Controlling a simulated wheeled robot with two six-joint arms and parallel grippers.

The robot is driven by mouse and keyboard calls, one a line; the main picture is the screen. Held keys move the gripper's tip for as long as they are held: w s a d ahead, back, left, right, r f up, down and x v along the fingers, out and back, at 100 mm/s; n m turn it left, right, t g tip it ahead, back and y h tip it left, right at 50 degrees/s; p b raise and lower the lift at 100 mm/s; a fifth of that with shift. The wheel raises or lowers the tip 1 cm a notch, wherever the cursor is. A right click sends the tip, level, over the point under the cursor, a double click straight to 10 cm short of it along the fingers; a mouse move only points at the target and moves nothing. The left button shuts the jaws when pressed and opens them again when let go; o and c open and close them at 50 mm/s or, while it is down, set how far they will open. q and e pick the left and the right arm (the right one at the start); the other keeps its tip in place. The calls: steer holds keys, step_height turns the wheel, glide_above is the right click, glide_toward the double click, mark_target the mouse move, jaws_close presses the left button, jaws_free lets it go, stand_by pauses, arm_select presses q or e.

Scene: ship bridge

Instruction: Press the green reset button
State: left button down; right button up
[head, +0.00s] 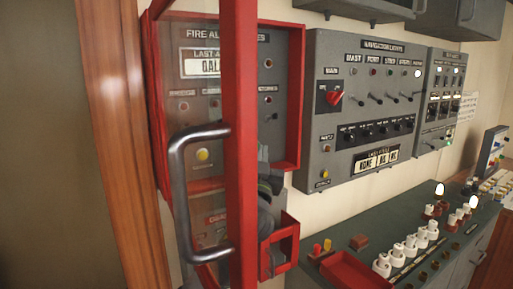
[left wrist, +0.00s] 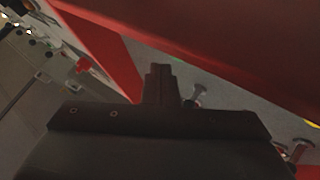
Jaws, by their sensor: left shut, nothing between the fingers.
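The fire alarm panel (head: 270,50) is a grey face in a red-framed box on the wall. Its red-framed door (head: 240,110) with a metal handle (head: 180,190) stands across the panel's left part, which shows through the pane. A yellow button (head: 203,155) shows there. I cannot make out a green reset button; my gripper and the door frame cover part of the panel. My left gripper (head: 263,165) is shut and empty, right of the door's edge, near the panel face.
A navigation lights panel (head: 365,105) with a red knob (head: 334,97) is to the right. Below it is a console (head: 370,220) with several white knobs and a red tray (head: 350,270). Brown wood trim (head: 125,150) stands at the left. The door frame is close to my gripper.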

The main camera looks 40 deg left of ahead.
arm_select(q)
steer(key=d, duration=0.1)
steer(key=s+d, duration=0.1)
steer(key=d, duration=0.1)
steer(key=s+d, duration=0.1)
steer(key=shift+d, duration=0.35)
steer(key=shift+f, duration=0.1)
stand_by(0.8)
